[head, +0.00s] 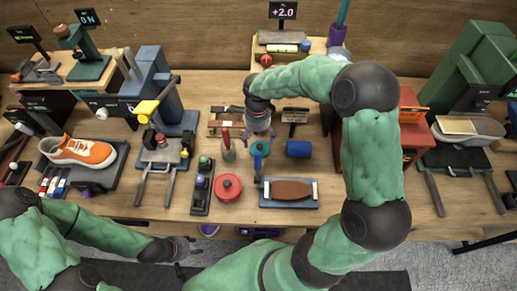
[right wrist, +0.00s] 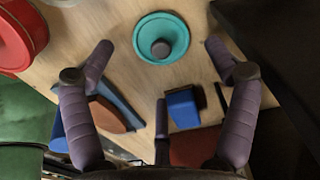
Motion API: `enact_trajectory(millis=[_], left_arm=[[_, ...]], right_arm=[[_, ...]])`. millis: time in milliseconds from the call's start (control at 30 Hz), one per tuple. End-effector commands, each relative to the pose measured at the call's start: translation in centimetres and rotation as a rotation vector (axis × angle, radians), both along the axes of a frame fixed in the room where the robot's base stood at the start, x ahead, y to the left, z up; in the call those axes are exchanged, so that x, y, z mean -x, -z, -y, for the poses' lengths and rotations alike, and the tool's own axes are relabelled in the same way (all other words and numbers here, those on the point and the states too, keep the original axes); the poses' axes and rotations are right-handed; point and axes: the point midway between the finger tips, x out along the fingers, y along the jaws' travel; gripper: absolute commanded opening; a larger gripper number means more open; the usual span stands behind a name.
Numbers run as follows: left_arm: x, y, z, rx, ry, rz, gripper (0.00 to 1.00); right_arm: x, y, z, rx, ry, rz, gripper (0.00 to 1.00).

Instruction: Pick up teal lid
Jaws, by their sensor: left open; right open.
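The teal lid (head: 260,149) lies in the middle of the workbench, just below my right gripper in the head view. In the right wrist view the teal lid (right wrist: 177,28) is a round disc with a dark knob, resting on the wood. My right gripper (head: 258,128) is open and empty. Its fingers (right wrist: 158,52) are spread on both sides of the lid in the wrist view, with no visible contact. My left gripper (head: 186,252) is open and empty at the bench's front edge, far from the lid.
A red round tin (head: 228,187), a blue cylinder (head: 298,149) and a brown sole on a blue holder (head: 289,203) stand near the lid. An orange sneaker (head: 80,152) sits at the left. A red cabinet (head: 412,112) stands to the right.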

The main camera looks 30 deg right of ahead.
Motion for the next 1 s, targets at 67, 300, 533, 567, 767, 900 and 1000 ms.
enact_trajectory(millis=[67,300,533,567,767,900,1000], left_arm=[[0.0,0.3,0.0,0.000,0.000,0.000,0.43],[0.0,0.8,0.0,0.000,0.000,0.000,0.43],[0.0,1.8,0.0,0.000,0.000,0.000,0.43],[0.0,1.9,0.0,0.000,0.000,0.000,0.43],[0.0,1.8,0.0,0.000,0.000,0.000,0.43],[0.0,1.8,0.0,0.000,0.000,0.000,0.43],[0.0,1.8,0.0,0.000,0.000,0.000,0.43]], right_arm=[[0.0,0.9,0.0,0.000,0.000,-0.001,0.87],[0.3,2.6,0.3,-0.002,0.001,-0.002,0.87],[0.5,5.8,0.6,-0.001,0.000,-0.002,0.87],[0.5,6.0,0.6,0.000,0.000,-0.001,0.87],[0.5,6.2,0.6,-0.001,0.000,0.001,0.87],[0.5,6.2,0.6,-0.001,-0.001,0.001,0.64],[0.5,6.2,0.6,-0.001,-0.001,0.001,0.56]])
